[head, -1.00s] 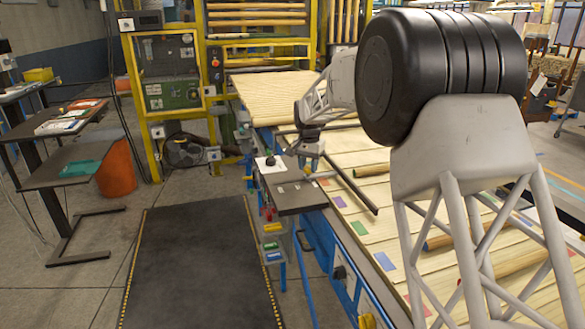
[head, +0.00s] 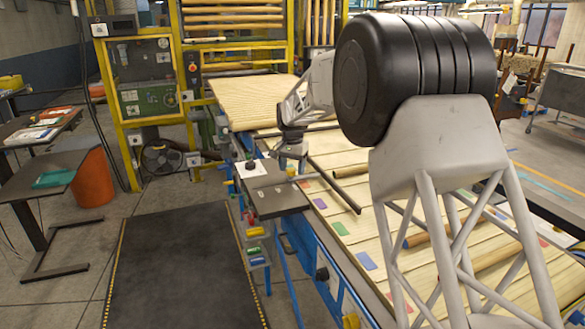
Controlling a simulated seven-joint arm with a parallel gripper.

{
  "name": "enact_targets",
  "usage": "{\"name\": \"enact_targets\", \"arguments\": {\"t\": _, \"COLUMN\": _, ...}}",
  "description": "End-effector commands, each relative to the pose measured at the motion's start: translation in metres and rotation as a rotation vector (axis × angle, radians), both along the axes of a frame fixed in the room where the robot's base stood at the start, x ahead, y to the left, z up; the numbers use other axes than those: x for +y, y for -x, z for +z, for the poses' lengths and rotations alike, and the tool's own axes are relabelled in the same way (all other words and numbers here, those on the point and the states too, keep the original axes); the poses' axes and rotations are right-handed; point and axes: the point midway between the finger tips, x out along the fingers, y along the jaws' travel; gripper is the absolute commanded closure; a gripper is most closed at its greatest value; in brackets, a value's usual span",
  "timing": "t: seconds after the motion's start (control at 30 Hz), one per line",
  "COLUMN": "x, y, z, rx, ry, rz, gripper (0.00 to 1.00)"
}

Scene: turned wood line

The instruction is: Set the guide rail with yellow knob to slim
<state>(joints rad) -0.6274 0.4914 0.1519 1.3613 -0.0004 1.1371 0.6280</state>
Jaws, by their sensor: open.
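A dark guide rail (head: 335,185) slants across the near part of the wood-slat table. Another dark bar (head: 318,128) lies farther back, partly behind my arm. A light rod runs from the near rail toward a dark plate (head: 278,200) on the table's left edge. A small yellow spot (head: 229,184) shows left of that plate; I cannot tell if it is the rail's yellow knob. My gripper (head: 291,162) is open, pointing down over the plate's back edge, close to the rod. It looks empty. Contact cannot be told, and any setting marks are too small to read.
Coloured patches (head: 340,228) line the table's left side. A white card with a dark knob (head: 250,167) sits beside the plate. Small coloured bins (head: 258,248) hang below. A dark floor mat (head: 180,265) is clear. A yellow-framed machine (head: 150,90) stands behind.

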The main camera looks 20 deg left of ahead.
Motion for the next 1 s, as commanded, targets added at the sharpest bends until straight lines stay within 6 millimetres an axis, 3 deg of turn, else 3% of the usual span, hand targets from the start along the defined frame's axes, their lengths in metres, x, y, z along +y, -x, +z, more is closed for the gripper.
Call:
{"name": "enact_targets", "arguments": {"t": 0.6, "x": 0.0, "y": -0.001, "z": 0.065, "rx": -0.002, "ry": -0.001, "rz": -0.001, "gripper": 0.4}}
{"name": "enact_targets", "arguments": {"t": 1.0, "x": -0.001, "y": -0.001, "z": 0.076, "rx": -0.001, "ry": 0.0, "rz": -0.001, "gripper": 0.4}}
